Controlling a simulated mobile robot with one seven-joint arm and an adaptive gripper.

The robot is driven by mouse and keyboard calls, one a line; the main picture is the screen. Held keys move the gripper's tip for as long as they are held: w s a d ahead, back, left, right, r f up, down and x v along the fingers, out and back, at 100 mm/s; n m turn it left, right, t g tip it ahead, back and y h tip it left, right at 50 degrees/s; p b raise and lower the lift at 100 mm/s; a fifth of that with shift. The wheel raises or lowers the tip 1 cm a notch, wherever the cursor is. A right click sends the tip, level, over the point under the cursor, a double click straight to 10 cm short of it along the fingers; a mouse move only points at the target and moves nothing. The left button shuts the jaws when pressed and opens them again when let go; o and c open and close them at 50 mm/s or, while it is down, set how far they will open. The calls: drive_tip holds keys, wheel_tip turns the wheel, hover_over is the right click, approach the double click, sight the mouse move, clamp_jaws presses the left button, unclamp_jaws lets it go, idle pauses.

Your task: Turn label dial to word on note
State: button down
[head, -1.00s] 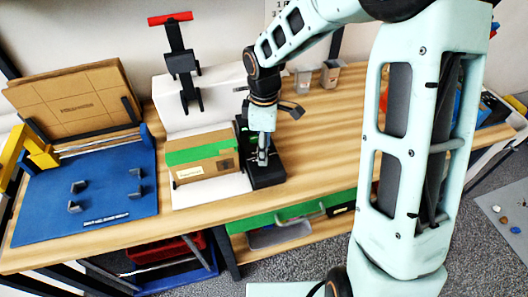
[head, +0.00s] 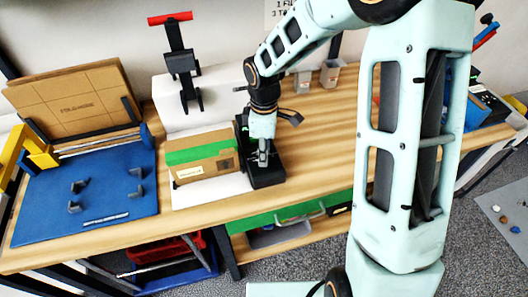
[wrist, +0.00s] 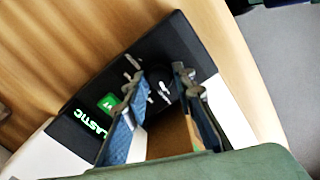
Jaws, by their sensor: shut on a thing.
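The black label unit (head: 266,176) stands on the wooden table beside the cardboard box. In the wrist view the label unit (wrist: 88,97) shows glowing letters that read "PLASTIC", next to a green square (wrist: 108,101). A dark round dial (wrist: 165,88) with white marks around it is on its face. My gripper (head: 263,158) reaches down onto the unit. In the wrist view my gripper (wrist: 159,84) has its two fingers on either side of the dial and is shut on it; the fingers partly hide it.
A cardboard box (head: 203,166) with green tape sits on a white surface left of the unit. A black stand with a red handle (head: 170,18) rises behind it. The table right of the unit is clear.

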drive_tip(key=shift+m, duration=0.4)
drive_tip(key=m+b, duration=0.2)
drive_tip(key=m, duration=0.1)
drive_tip(key=m+b, duration=0.2)
drive_tip(key=m, duration=0.4)
drive_tip(key=m+b, duration=0.1)
drive_tip(key=m, duration=0.4)
drive_tip(key=shift+b, duration=0.3)
drive_tip(key=m, duration=0.5)
drive_tip(key=shift+b, duration=0.3)
drive_tip(key=c, duration=1.6)
unclamp_jaws()
